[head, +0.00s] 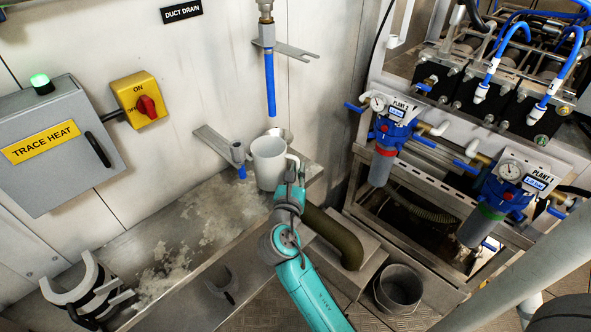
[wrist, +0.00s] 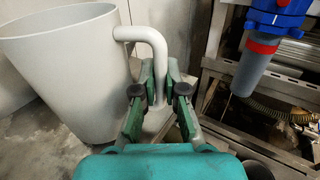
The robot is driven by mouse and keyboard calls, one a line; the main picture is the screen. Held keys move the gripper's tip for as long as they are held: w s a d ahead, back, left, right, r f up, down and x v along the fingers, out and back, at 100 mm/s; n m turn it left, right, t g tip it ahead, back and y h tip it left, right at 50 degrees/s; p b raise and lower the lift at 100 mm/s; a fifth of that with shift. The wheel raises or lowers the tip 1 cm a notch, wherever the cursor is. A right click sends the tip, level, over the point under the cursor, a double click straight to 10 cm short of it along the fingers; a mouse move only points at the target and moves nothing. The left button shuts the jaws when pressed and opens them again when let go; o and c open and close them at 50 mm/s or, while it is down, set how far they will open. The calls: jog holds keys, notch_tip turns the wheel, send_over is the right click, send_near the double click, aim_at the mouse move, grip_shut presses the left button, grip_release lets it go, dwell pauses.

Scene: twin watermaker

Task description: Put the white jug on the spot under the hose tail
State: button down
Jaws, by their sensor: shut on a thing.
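The white jug (head: 268,164) is upright at the right end of the metal shelf, below and slightly left of the blue hose tail (head: 270,85). A clear gap lies between the hose's lower end and the jug. My gripper (head: 293,182) is at the jug's right side, shut on its handle. In the wrist view the jug (wrist: 68,75) fills the left side, and my gripper's fingers (wrist: 160,92) close around the handle. I cannot tell whether the jug's base touches the shelf. The surface directly under the jug is hidden.
A bracket with a blue-tipped fitting (head: 238,156) stands just left of the jug. The shelf (head: 190,225) has whitish stains. A dark bucket (head: 398,288) and filter housings (head: 383,166) are at right.

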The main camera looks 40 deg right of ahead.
jog(key=shift+f, duration=0.15)
jog(key=c, duration=1.2)
grip_release()
jog(key=shift+c, duration=0.2)
jog(key=v, duration=1.2)
